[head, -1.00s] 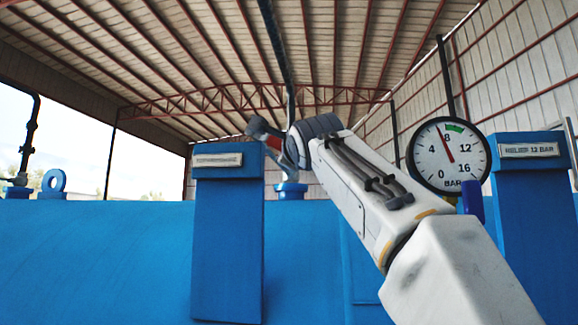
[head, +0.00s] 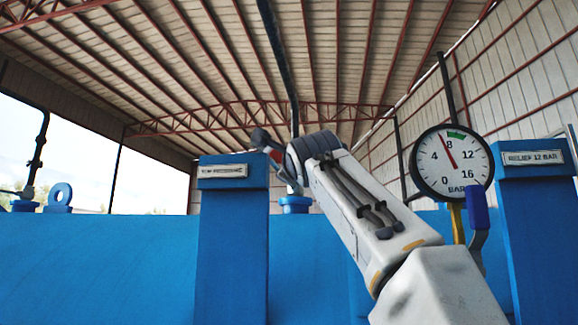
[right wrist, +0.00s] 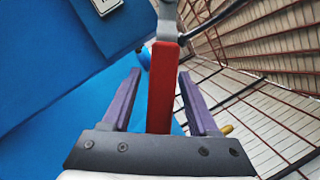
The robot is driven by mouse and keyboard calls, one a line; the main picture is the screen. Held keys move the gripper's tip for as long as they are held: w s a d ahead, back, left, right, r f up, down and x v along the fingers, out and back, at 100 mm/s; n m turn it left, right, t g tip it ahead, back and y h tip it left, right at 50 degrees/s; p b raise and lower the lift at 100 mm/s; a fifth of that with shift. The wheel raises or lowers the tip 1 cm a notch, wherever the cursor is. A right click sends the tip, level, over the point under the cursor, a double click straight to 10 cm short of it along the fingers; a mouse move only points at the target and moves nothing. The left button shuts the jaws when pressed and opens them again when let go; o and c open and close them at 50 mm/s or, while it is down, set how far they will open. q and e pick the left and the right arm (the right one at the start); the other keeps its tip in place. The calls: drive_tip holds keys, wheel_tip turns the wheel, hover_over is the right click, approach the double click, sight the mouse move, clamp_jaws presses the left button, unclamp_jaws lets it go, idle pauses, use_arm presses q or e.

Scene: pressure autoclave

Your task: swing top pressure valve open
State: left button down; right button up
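The top pressure valve has a red lever (right wrist: 162,90) joined to a grey valve body (right wrist: 167,20) in the right wrist view. In the head view a small part of the red lever (head: 275,155) shows above a blue flange (head: 294,203), beside the post with the top pressure label (head: 222,170). My right gripper (right wrist: 160,72) is open, with its two purple fingers on either side of the red lever and a gap on both sides. In the head view my right arm reaches up to the valve and its wrist partly hides it. My left gripper is not in view.
A round pressure gauge (head: 451,162) stands right of my arm, its needle a little below 8. A blue-handled lever (head: 478,208) hangs beneath it. A post labelled relief 12 bar (head: 533,158) stands at the right. The blue vessel (head: 100,265) spans the lower view.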

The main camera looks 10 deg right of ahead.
drive_tip(key=b+v, duration=0.6)
drive_tip(key=v, duration=0.4)
drive_tip(key=shift+s, duration=0.2)
drive_tip(key=shift+a, duration=0.1)
drive_tip(key=c, duration=0.7)
drive_tip(key=shift+w+a+n+g+h, duration=0.1)
drive_tip(key=shift+w+n+g+h, duration=0.1)
drive_tip(key=shift+n+g+h, duration=0.3)
clamp_jaws()
drive_tip(key=s+a+r+n+g+h+p, duration=0.2)
drive_tip(key=s+r+n+h+p, duration=0.3)
drive_tip(key=n+h, duration=0.45)
drive_tip(key=f+p+x, duration=0.1)
drive_tip(key=p+x, duration=0.6)
drive_tip(key=x, duration=0.3)
drive_tip(key=shift+n, duration=0.35)
drive_tip(key=shift+w+a+f+b, duration=0.1)
drive_tip(key=shift+w+a+f, duration=0.1)
drive_tip(key=shift+a+f, duration=0.3)
drive_tip(key=shift+w+a+f+b, duration=0.1)
drive_tip(key=shift+w+a+f, duration=0.1)
drive_tip(key=shift+f, duration=0.55)
drive_tip(key=shift+w+a+f+b, duration=0.1)
drive_tip(key=shift+w+a+f, duration=0.2)
drive_tip(key=shift+f, duration=0.3)
